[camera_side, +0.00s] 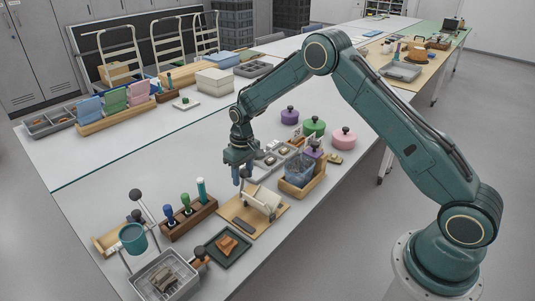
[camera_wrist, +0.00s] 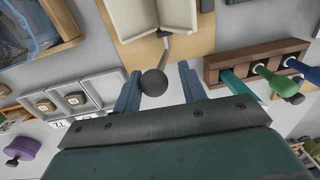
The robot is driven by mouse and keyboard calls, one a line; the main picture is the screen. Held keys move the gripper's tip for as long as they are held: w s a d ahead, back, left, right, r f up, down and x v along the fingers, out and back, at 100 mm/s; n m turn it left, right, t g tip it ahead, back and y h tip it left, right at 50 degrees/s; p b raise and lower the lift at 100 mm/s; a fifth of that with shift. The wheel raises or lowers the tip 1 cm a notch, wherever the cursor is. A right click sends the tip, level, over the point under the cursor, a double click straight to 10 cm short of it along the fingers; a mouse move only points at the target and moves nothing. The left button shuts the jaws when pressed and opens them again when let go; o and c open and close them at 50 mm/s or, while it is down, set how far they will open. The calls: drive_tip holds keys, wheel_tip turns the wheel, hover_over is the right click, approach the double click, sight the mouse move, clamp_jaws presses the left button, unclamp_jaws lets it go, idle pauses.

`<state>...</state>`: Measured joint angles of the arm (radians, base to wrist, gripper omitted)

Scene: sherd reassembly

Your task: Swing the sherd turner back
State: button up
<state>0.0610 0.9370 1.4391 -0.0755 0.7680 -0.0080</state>
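The sherd turner is a white folded cradle (camera_side: 263,198) on a light wooden base (camera_side: 236,214), right of the middle of the near bench in the side view. In the wrist view the white cradle (camera_wrist: 165,12) is at the top, and a thin lever runs down from it to a dark ball knob (camera_wrist: 154,82). My gripper (camera_wrist: 159,72) is open, with one blue-grey finger on each side of the knob in that picture. A gap shows at the right finger; whether the left finger touches is unclear. In the side view my gripper (camera_side: 241,178) points down just behind the cradle.
A wooden rack (camera_side: 188,217) with green and blue-handled tools stands left of the turner. A clear bin in a wooden tray (camera_side: 299,182) stands close on the right. Small grey trays (camera_side: 273,160) lie behind. A green mat (camera_side: 228,247) with a sherd is in front.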

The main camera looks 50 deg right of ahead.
drive_tip(key=shift+a+r+h, duration=0.1)
drive_tip(key=shift+a+h, duration=0.3)
drive_tip(key=shift+a, duration=0.55)
drive_tip(key=shift+a+f+h, duration=0.15)
drive_tip(key=shift+a+h, duration=0.25)
drive_tip(key=shift+a, duration=0.4)
drive_tip(key=shift+a+f+h, duration=0.15)
drive_tip(key=shift+a+h, duration=0.25)
drive_tip(key=shift+a, duration=0.35)
drive_tip(key=shift+a+f+h, duration=0.35)
drive_tip(key=shift+a, duration=0.25)
drive_tip(key=shift+a+f+h, duration=0.3)
drive_tip(key=shift+a+h, duration=0.05)
drive_tip(key=shift+a, duration=0.25)
drive_tip(key=shift+a+f+h, duration=0.8)
drive_tip(key=shift+a+f, duration=0.3)
drive_tip(key=shift+f, duration=0.1)
drive_tip(key=shift+v, duration=2.75)
drive_tip(key=shift+r, duration=0.1)
drive_tip(key=shift+r, duration=0.1)
